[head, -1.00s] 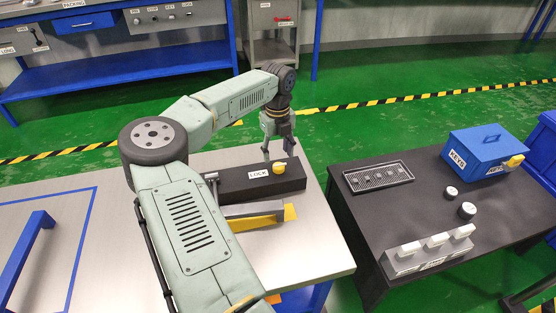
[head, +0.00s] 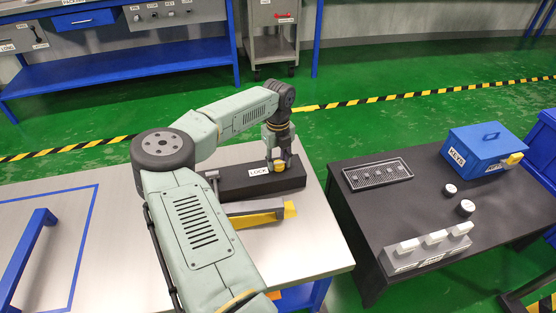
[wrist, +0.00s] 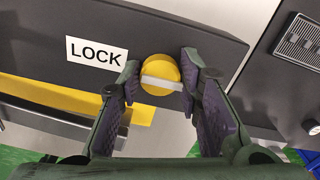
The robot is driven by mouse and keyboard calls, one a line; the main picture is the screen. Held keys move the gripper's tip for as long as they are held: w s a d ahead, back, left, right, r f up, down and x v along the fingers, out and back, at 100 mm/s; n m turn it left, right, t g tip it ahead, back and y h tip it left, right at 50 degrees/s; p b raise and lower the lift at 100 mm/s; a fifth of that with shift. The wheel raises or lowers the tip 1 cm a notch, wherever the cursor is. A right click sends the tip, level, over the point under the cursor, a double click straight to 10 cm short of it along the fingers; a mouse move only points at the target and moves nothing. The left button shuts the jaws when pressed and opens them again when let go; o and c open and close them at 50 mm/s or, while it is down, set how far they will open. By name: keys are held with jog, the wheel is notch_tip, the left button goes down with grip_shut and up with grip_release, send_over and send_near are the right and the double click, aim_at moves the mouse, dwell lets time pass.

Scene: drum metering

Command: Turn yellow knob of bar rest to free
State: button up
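The yellow knob (wrist: 160,72) sits on the dark bar rest block (wrist: 205,42), beside the LOCK label (wrist: 97,51). A pale bar across the knob lies nearly level in the wrist view, slightly tilted. My gripper (wrist: 159,83) is open, with one finger on each side of the knob. I cannot tell whether either finger touches it. In the head view my gripper (head: 278,163) is down at the right part of the block (head: 235,187), and the knob (head: 279,165) is partly hidden between the fingers. The LOCK label (head: 259,171) is left of it.
A grey bar on a yellow support (head: 262,216) lies in front of the block. To the right, a black table (head: 400,215) bears a blue KEYS box (head: 486,150), a slotted tray (head: 378,175), two round white-topped pieces and a grey block with white pieces (head: 428,255).

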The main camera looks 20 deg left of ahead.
jog(key=c, duration=0.6)
jog(key=shift+m, duration=0.3)
jog(key=m, duration=0.3)
jog(key=shift+w+m+b, duration=0.1)
jog(key=shift+m+b, duration=0.2)
jog(key=shift+b, duration=0.1)
jog(key=m, duration=0.3)
jog(key=shift+d+m, duration=0.1)
jog(key=shift+m, duration=0.3)
jog(key=m+b, duration=0.1)
jog(key=m, duration=0.4)
jog(key=shift+d, duration=0.1)
jog(key=shift+d+r+m, duration=0.1)
jog(key=shift+m, duration=2.3)
